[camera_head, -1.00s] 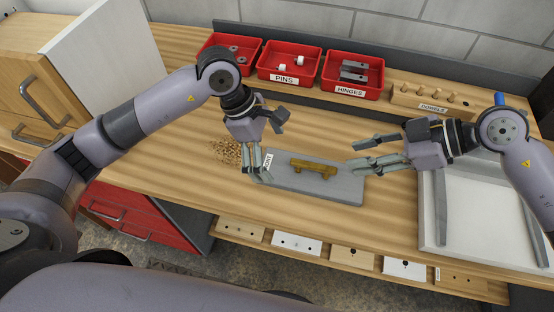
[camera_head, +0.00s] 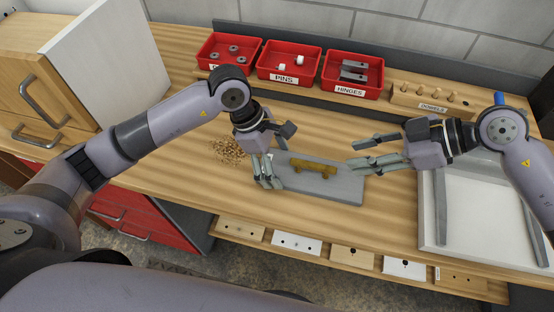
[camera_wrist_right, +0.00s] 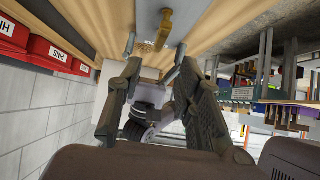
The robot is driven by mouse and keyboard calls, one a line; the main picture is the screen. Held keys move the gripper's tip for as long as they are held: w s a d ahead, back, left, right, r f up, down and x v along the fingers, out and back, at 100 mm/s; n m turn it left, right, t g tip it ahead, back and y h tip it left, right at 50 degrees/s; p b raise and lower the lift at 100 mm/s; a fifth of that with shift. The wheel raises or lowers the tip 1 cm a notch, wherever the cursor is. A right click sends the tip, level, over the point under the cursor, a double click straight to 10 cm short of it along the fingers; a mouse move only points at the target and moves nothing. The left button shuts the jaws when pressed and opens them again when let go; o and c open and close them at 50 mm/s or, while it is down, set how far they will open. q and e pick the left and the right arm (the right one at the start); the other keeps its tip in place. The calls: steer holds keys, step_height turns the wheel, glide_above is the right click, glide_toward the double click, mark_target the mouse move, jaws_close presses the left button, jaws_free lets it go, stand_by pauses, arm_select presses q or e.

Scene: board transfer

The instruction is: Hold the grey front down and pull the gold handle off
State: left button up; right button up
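The grey front (camera_head: 335,188) lies flat on the wooden bench. The gold handle (camera_head: 313,169) lies across its middle; both also show at the top of the right wrist view, the front (camera_wrist_right: 150,12) and the handle (camera_wrist_right: 163,30). My left gripper (camera_head: 279,155) is open, with its lower fingers over the front's left end, left of the handle. I cannot tell whether they touch the front. My right gripper (camera_head: 362,153) is open and empty, just right of the handle, near the front's right end. Its fingers (camera_wrist_right: 160,95) are spread in the wrist view.
Red bins of pins (camera_head: 288,63) and hinges (camera_head: 352,76) stand at the back, with a dowel block (camera_head: 430,98) to their right. A white tray (camera_head: 485,245) lies at the right. Wood chips (camera_head: 226,150) lie left of the front.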

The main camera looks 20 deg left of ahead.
mark_target(317, 165)
arm_select(q)
steer(key=c, duration=0.8)
arm_select(e)
steer(key=shift+c, duration=0.5)
steer(key=shift+a+f, duration=0.45)
steer(key=shift+f, duration=0.15)
steer(key=shift+x, duration=4.3)
steer(key=shift+c, duration=0.6)
jaws_close()
